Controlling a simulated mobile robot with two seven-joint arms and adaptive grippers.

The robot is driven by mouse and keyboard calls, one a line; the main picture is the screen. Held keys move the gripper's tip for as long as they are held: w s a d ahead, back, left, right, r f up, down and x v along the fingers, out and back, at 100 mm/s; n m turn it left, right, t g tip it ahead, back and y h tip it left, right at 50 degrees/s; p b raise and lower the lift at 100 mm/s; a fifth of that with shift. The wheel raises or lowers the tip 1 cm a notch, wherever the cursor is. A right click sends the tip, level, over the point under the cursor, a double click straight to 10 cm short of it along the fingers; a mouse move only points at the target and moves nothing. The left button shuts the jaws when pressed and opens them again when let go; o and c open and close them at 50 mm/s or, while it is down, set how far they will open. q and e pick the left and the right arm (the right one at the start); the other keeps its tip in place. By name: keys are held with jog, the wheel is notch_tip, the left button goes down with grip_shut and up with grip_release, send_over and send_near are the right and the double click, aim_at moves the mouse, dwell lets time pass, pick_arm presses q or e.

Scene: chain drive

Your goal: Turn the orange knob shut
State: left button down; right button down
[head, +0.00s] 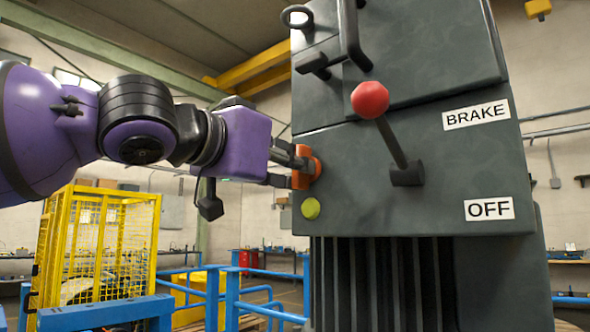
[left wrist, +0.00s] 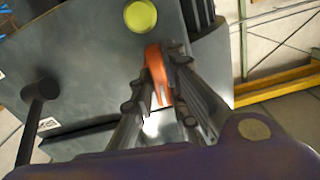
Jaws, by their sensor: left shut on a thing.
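The orange knob (head: 313,168) sits on the left part of the grey machine's front face. My left gripper (head: 295,168) reaches it from the left and is shut on it. In the left wrist view the orange knob (left wrist: 157,72) shows between the two fingers of my left gripper (left wrist: 165,75). The fingers hide part of the knob. My right gripper is in neither view.
The grey machine (head: 450,160) carries a lever with a red ball (head: 370,100) right of the knob. A yellow-green button (head: 311,208) lies just below the knob. BRAKE (head: 476,114) and OFF (head: 489,209) labels are at the right. A yellow cage (head: 95,245) and blue rails (head: 232,295) stand behind.

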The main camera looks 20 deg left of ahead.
pick_arm(q)
jog(key=shift+n, duration=0.6)
jog(key=c, duration=1.7)
grip_release()
jog(key=shift+s, duration=0.1)
jog(key=v, duration=1.1)
jog(key=shift+s+a, duration=0.15)
jog(key=shift+s, duration=0.25)
